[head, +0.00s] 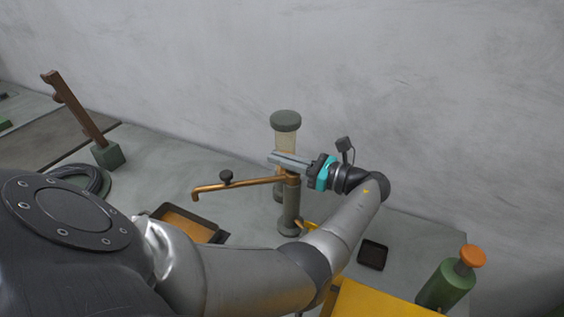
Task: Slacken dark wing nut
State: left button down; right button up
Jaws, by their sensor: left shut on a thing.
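A grey-green post (290,212) stands upright on the bench, and a copper-coloured bent arm (245,184) reaches left from it. A small dark knob (226,176) sits on top of this arm; it may be a wing nut, but it is too small to tell. My left gripper (273,158) is at the top of the post, its fingers lying across it and pointing left. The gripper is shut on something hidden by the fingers. It is apart from the dark knob. My right gripper is out of view.
A pale cylinder with a dark cap (286,121) rises behind the fingers. An orange-lined tray (216,237), a small dark tray (373,255), a green bottle with orange cap (447,285) and a yellow surface (385,301) are nearby. A brown lever (75,108) and coiled hose (97,180) are left.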

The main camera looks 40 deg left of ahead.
pick_arm(q)
jog(key=shift+r+g, duration=0.1)
jog(key=shift+g, duration=0.2)
jog(key=c, duration=1)
grip_release()
jog(key=b+v, duration=0.8)
jog(key=v, duration=0.7)
jog(key=shift+d+r, duration=0.1)
jog(key=shift+r, duration=0.05)
